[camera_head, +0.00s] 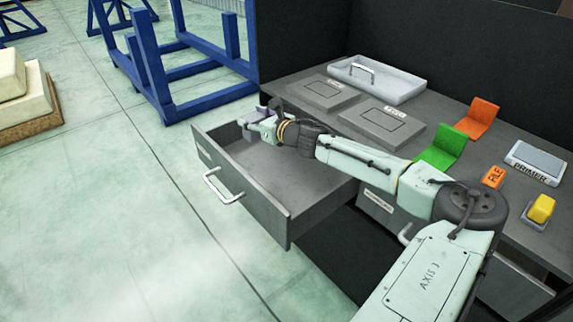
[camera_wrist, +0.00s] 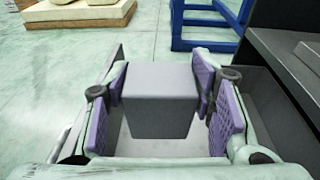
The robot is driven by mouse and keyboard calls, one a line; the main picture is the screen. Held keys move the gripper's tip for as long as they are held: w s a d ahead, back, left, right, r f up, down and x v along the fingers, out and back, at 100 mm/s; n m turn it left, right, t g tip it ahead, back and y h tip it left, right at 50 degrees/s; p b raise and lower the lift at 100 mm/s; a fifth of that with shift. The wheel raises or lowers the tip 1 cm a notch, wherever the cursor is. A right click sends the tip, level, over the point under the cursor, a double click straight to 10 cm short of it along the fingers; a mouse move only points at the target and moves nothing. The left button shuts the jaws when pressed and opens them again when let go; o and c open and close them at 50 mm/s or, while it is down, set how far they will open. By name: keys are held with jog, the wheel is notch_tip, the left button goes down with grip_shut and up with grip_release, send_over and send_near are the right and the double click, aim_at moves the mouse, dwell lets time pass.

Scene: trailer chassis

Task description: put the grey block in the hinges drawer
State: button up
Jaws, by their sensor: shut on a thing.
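My gripper (camera_head: 259,119) reaches over the far end of an open grey drawer (camera_head: 240,187). In the wrist view, its purple-padded fingers (camera_wrist: 163,100) are shut on the grey block (camera_wrist: 160,98), one pad on each side. The block appears over or inside the drawer, with drawer walls showing around it. I cannot tell whether it touches the drawer floor. In the head view the block is mostly hidden by the gripper. The drawer's floor looks otherwise empty. Its front label is too small to read.
The grey bench top holds a light tray (camera_head: 377,79), flat grey plates (camera_head: 381,126), green (camera_head: 441,147) and orange (camera_head: 478,118) angled pieces, a PRIMER box (camera_head: 535,162) and a yellow block (camera_head: 541,208). A shut drawer (camera_head: 376,210) is beside the open one. Blue frames (camera_head: 180,75) stand behind.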

jog(key=d+f, duration=0.1)
jog(key=f, duration=0.3)
jog(key=d+f+p, duration=0.1)
jog(key=f, duration=0.3)
jog(key=d+f+p, duration=0.1)
jog(key=d+f, duration=0.1)
jog(key=f, duration=0.2)
jog(key=shift+s+f, duration=0.15)
jog(key=shift+s, duration=0.1)
jog(key=shift+t, duration=0.3)
jog(key=shift+d+f+b, duration=0.1)
jog(key=shift+f+b, duration=0.4)
jog(key=shift+f, duration=0.15)
jog(key=o, duration=1.3)
jog(key=shift+r, duration=0.1)
